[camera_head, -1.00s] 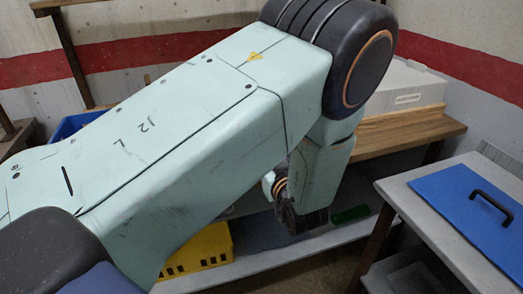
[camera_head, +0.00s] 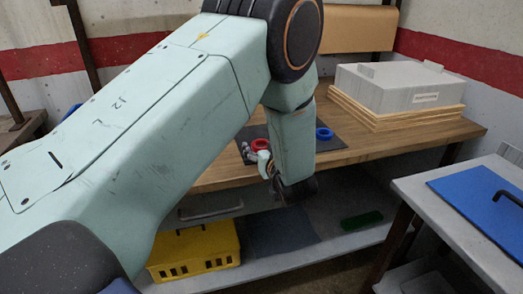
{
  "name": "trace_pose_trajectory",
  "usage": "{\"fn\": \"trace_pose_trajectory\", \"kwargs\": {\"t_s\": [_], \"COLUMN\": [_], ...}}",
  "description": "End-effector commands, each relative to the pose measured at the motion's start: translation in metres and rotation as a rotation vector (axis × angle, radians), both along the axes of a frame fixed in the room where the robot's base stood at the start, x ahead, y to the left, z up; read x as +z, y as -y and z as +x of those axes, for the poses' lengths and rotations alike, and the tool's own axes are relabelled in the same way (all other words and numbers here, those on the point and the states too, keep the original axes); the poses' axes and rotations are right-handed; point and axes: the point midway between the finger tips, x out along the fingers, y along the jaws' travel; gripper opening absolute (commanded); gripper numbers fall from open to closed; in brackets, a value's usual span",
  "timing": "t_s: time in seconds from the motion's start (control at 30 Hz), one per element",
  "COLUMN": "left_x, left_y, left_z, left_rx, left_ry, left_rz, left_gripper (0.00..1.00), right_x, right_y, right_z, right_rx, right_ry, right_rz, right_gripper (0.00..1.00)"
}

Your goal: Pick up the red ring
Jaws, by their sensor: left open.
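The red ring (camera_head: 261,144) lies on a dark mat (camera_head: 340,143) on the wooden table, just left of my left forearm, which hides part of the mat. A blue ring (camera_head: 324,134) lies on the mat to the right of the forearm. My right gripper is not in view.
A grey case (camera_head: 395,88) stands on stacked boards at the table's right. A yellow crate (camera_head: 197,252) and a green item (camera_head: 362,220) are on the lower shelf. A grey side table (camera_head: 420,187) with a blue panel (camera_head: 485,200) is at right.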

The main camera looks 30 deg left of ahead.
Motion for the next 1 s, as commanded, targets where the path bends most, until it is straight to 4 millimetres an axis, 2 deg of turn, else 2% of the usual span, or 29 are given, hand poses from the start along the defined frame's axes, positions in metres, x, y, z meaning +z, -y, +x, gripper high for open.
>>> {"fn": "trace_pose_trajectory", "kwargs": {"t_s": [0.17,0.87,1.0], "left_x": [0.0009,0.0004,0.0006], "left_y": [-0.0001,-0.0001,-0.0001], "left_z": [0.0,-0.0005,-0.0004], "left_rx": [0.0,0.001,0.001], "left_ry": [0.001,0.0,0.0], "left_rz": [-0.001,-0.001,-0.001], "left_gripper": [0.77,0.18,0.18], "right_x": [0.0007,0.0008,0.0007], "right_y": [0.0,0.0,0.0], "right_z": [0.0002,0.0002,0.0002], "right_rx": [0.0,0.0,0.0], "right_ry": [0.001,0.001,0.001], "right_rz": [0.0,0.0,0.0], "right_gripper": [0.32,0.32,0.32]}}
